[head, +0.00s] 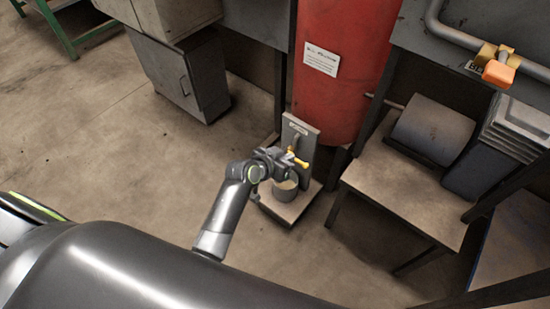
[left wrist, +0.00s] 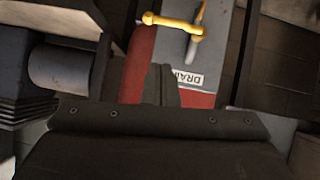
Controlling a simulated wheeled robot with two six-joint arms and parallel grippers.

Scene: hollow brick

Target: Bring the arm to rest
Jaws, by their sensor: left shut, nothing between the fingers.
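My left arm reaches in from the lower left of the head view. Its gripper (head: 284,160) is by a grey upright panel, in front of a yellow tap handle (head: 299,160). In the left wrist view the fingers (left wrist: 162,85) are shut together with nothing between them. The yellow handle (left wrist: 173,24) shows beyond the fingertips there, with a visible gap in the picture. A label reading "DRAI…" (left wrist: 189,79) is partly hidden by the fingers. My right gripper is in neither view.
A grey pot (head: 285,190) stands on a low base (head: 291,211) below the gripper. A red tank (head: 340,75) rises behind. A table (head: 405,190) with a grey cylinder (head: 432,130) stands at right. A cabinet (head: 172,85) stands at back left. Open floor (head: 110,150) lies left.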

